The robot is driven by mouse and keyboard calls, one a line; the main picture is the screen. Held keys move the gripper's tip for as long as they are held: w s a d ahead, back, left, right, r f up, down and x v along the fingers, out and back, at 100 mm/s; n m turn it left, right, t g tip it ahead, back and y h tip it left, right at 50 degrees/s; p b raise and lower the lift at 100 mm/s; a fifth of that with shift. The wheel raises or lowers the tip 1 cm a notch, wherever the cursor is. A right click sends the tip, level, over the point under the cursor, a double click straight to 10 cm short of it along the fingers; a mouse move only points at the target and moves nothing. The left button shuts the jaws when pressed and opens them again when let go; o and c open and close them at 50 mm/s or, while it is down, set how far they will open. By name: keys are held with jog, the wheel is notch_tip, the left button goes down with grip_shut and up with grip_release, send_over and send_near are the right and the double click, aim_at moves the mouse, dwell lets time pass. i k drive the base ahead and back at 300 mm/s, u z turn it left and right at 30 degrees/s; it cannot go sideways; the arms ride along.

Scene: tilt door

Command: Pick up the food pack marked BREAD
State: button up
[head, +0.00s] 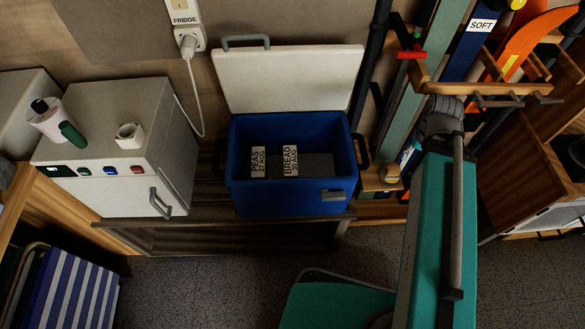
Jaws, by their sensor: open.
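The pack marked BREAD (290,161) stands inside the blue cool box (250,197), near the middle. Its white label, with smaller print beside the word, faces up and reads sideways. A pack marked PEAS (258,163) is to its left, with a gap between them. The lower parts of both packs are hard to make out in the dark box. The box's white lid (290,75) stands open, tilted back against the wall. I cannot make out my gripper in the head view.
A cable (196,90) hangs from the FRIDGE socket (185,18). A teal panel with a grey bar (450,230) fills the right foreground. Floor shows in front of the bench.

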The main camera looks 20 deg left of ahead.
aim_at(291, 169)
jog(key=k, duration=1.45)
jog(key=u, duration=0.7)
jog(key=i, duration=1.05)
